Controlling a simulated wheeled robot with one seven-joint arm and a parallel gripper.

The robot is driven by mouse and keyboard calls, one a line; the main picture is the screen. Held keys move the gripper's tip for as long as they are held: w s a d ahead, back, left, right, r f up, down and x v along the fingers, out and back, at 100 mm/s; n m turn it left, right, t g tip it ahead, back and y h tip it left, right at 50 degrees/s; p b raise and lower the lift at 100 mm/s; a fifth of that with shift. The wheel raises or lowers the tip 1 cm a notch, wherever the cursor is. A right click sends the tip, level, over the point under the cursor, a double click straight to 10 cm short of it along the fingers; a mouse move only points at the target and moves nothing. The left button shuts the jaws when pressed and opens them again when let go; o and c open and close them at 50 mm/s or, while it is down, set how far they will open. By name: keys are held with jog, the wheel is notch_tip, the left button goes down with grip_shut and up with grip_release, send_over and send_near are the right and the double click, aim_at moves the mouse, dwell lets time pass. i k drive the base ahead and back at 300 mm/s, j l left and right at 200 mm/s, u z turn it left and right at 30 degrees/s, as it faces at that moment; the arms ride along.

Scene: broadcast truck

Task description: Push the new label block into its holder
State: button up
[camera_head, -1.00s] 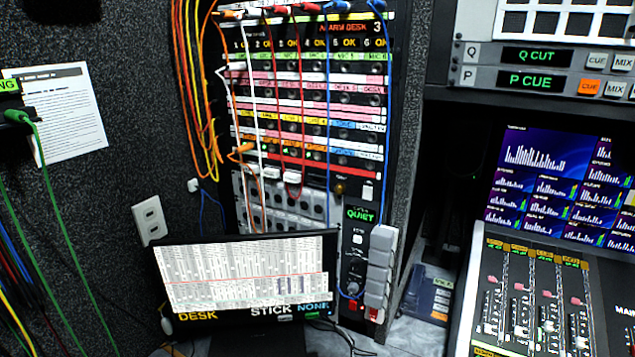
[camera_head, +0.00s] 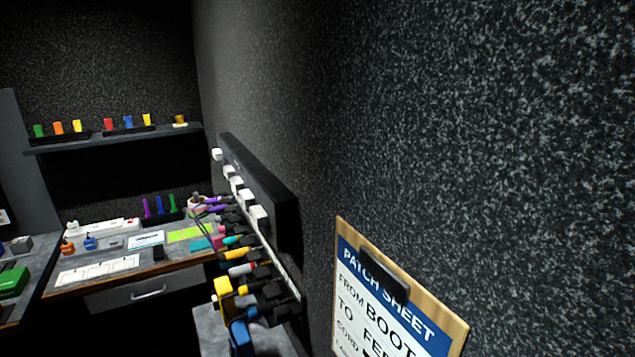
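I cannot make out the new label block or its holder for certain in the head view. Several small coloured blocks stand on a wall shelf (camera_head: 110,136) at the upper left, among them a green block (camera_head: 39,130), a red block (camera_head: 108,125) and a blue block (camera_head: 128,122). They are too small to tell whether any is a label block. My gripper is not in view.
A workbench (camera_head: 190,277) with a drawer and small items stands at the left. A dark wall panel (camera_head: 262,185) carries white plugs and coloured connectors. A clipboard marked PATCH SHEET (camera_head: 350,300) hangs close on the speckled right wall (camera_head: 500,140).

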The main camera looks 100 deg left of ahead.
aim_at(246, 197)
jog(key=u, duration=2.5)
jog(key=z, duration=1.7)
jog(key=k+j, duration=0.85)
